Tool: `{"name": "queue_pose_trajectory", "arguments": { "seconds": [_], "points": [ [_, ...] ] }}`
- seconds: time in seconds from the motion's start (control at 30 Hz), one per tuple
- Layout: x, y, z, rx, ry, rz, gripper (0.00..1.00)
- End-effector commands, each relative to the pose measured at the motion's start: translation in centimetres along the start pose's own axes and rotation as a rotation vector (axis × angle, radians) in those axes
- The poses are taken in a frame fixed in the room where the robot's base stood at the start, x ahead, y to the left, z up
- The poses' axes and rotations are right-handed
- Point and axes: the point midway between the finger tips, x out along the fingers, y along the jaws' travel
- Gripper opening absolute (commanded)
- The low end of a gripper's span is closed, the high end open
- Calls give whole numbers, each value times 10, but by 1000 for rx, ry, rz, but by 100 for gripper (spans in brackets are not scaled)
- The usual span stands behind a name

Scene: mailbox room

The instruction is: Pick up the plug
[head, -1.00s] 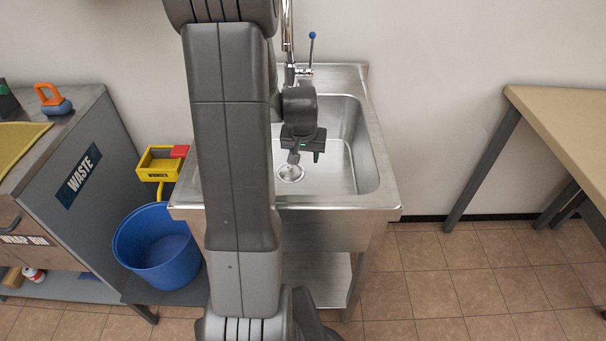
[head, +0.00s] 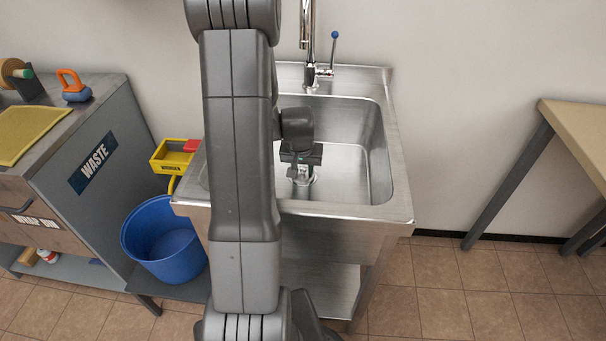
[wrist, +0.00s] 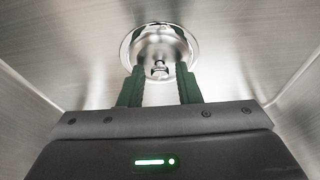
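The plug (wrist: 159,68) is a small shiny metal piece with a knob, seated at the round drain (wrist: 185,38) in the steel sink floor. In the wrist view, my gripper (wrist: 159,78) has its two dark green fingers apart, one on each side of the knob's line. The knob shows between and just beyond the fingertips; I cannot tell whether they touch it. In the head view, my gripper (head: 300,168) hangs inside the sink basin (head: 350,170) over the drain, largely hiding the plug.
The sink walls rise around my gripper, and the tap (head: 308,40) with its blue-tipped lever stands behind. A blue bucket (head: 165,245) with a yellow wringer (head: 172,155) and the waste counter (head: 100,150) are to the left. A table (head: 575,125) stands right.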

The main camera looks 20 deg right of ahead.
Motion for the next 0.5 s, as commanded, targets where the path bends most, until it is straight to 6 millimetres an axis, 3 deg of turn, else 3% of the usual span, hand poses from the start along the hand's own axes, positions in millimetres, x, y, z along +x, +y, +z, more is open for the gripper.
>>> {"name": "queue_pose_trajectory", "arguments": {
  "seconds": [0.03,0.13,0.5],
  "points": [
    [0,0,0,0,0,0,20],
    [0,0,0,0,0,0,0],
    [-7,0,-3,0,3,-1,0]
  ]
}}
